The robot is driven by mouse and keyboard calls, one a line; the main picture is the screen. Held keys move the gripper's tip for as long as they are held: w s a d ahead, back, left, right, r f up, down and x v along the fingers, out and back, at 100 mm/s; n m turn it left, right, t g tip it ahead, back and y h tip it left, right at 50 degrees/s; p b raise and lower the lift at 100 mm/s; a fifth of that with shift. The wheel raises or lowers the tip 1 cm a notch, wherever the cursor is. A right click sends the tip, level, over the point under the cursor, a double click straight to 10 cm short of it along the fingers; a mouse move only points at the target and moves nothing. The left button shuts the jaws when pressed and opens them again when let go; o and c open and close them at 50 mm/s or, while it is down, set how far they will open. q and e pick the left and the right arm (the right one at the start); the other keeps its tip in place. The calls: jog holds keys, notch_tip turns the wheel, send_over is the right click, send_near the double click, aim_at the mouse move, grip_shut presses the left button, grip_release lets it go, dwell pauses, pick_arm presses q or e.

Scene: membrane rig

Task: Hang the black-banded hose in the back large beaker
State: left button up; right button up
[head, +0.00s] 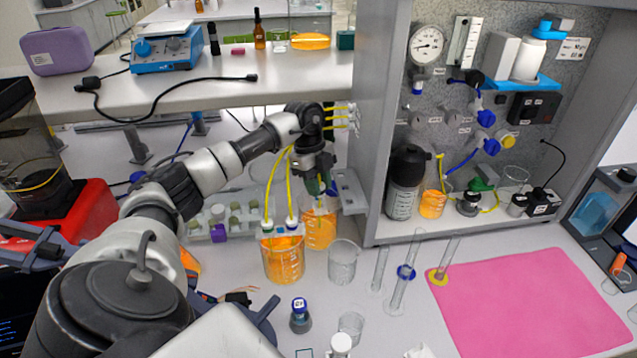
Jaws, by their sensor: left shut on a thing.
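Two large beakers of orange liquid stand in front of the rig, the back large beaker (318,230) and a front one (284,262). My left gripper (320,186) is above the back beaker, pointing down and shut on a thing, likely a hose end. The grip is mostly hidden by the gripper and arm. Yellow hoses (270,185) arch from near my left wrist down to the front beaker, where fittings show at its rim. Their bands are too small to tell, so I cannot pick out the black-banded hose. My right gripper is not in view.
An empty beaker (343,260) stands right of the orange ones, with glass cylinders (398,290) beyond. The rig's grey side wall (377,130) is close right of my left gripper. A vial rack (225,218) lies behind left.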

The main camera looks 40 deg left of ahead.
pick_arm(q)
jog(key=shift+f+b, duration=1.25)
jog(key=shift+f, duration=0.55)
jog(key=o, duration=1)
jog(key=b+v, duration=0.2)
jog(key=v, duration=0.8)
jog(key=shift+a+r+b, duration=0.1)
jog(key=shift+r+b, duration=0.25)
jog(key=shift+r, duration=0.05)
